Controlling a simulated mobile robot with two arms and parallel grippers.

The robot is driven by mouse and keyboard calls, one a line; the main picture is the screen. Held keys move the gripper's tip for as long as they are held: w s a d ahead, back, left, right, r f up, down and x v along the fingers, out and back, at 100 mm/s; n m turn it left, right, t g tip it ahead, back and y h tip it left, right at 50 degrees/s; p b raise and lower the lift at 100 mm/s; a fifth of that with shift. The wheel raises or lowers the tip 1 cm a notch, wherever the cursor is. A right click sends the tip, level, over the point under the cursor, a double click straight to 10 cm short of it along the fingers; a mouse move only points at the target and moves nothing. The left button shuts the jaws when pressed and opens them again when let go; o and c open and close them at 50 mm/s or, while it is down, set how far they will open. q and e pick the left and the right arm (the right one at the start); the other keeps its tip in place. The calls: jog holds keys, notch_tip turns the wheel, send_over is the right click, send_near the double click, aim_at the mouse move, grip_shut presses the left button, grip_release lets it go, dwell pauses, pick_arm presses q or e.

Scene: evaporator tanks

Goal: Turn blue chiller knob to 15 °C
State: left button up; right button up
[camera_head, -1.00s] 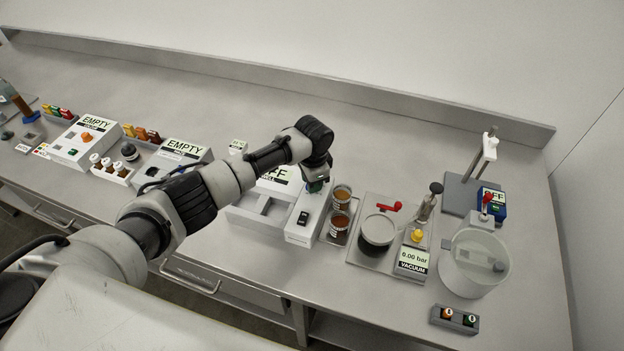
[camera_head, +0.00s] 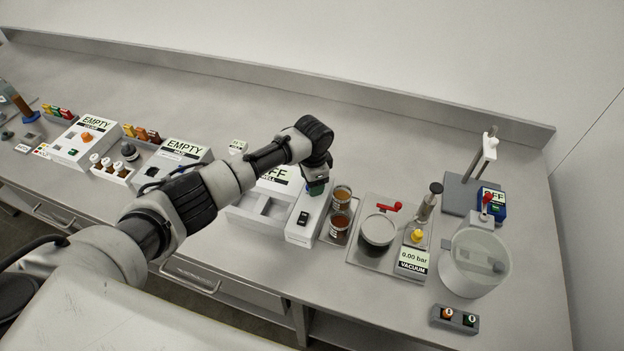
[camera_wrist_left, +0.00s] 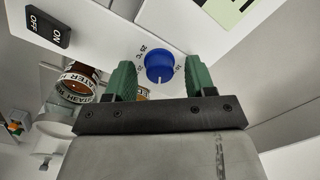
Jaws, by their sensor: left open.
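The blue chiller knob (camera_wrist_left: 160,68) sits on a white panel (camera_wrist_left: 105,40) in the left wrist view, with small dark scale marks around it, hard to read. A thin pale mark shows on its lower side. My left gripper (camera_wrist_left: 159,65) is open, its green fingers on either side of the knob in the picture, apart from it; I cannot tell how far above the panel they are. In the head view the left gripper (camera_head: 318,187) hangs over the back of the white chiller unit (camera_head: 303,233), and the knob is hidden. My right gripper is not in view.
A black ON/OFF switch (camera_wrist_left: 48,28) is on the same panel. Brown-filled jars (camera_head: 341,222) stand just right of the unit. Further right are a steel pot (camera_head: 378,230), a vacuum gauge (camera_head: 413,261) and a clear tank (camera_head: 478,262). The counter behind is clear.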

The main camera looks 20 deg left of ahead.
pick_arm(q)
notch_tip(320, 180, up, 11)
jog(key=b, duration=0.2)
jog(key=shift+s, duration=0.15)
jog(key=shift+d+f, duration=0.1)
dwell(0.4)
